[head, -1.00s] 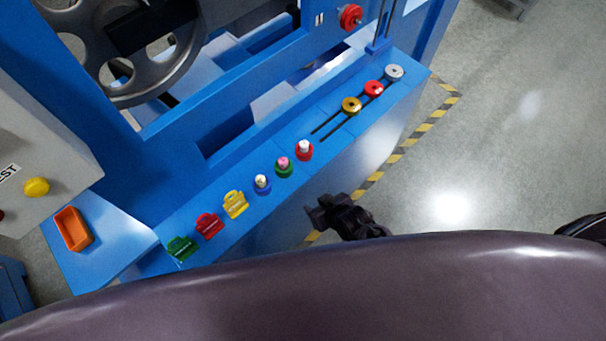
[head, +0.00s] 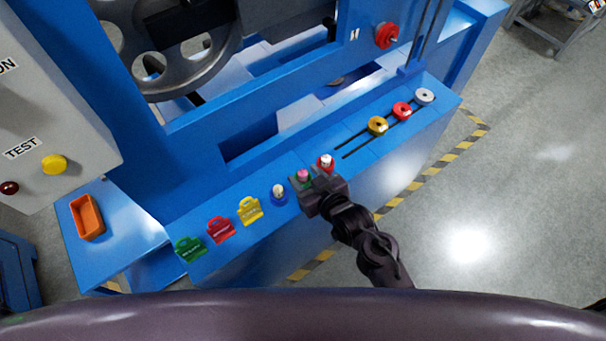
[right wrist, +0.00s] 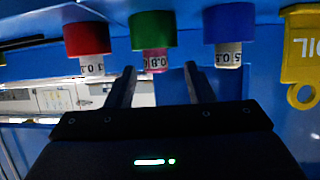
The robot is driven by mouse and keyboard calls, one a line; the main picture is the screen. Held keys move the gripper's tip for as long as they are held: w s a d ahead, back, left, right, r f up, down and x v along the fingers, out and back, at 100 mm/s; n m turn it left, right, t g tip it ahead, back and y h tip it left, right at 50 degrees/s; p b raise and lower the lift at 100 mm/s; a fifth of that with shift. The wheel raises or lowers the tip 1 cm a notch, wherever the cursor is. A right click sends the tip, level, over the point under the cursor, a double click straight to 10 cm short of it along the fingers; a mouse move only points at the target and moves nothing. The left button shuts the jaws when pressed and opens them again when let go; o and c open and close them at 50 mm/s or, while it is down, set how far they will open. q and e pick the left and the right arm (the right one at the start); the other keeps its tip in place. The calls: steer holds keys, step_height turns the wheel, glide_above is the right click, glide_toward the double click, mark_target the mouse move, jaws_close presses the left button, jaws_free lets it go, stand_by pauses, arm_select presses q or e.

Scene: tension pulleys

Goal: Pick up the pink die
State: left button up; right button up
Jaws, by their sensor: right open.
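The pink die (head: 303,174) sits on a round green holder (head: 307,184) on the blue ledge, in a row of coloured holders. In the right wrist view the pink die (right wrist: 155,62) shows against the green holder (right wrist: 152,30), lined up between my fingertips. My right gripper (head: 314,184) is open and close in front of the die, partly covering the green holder. In the right wrist view its two fingers (right wrist: 159,72) stand apart with nothing gripped. I cannot tell whether the tips reach past the die. My left gripper is not in view.
A red holder (head: 326,167) with a white piece and a blue holder (head: 279,199) with a pale piece flank the die closely. Yellow, red and green tags (head: 220,229) lie to the left. Pulleys (head: 377,126) sit in slots to the right. An orange tray (head: 88,218) is far left.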

mark_target(303, 173)
steer(key=x, duration=0.4)
steer(key=shift+w+d+f, duration=0.15)
steer(key=shift+w, duration=0.05)
jaws_close()
step_height(303, 173, up, 20)
stand_by(0.6)
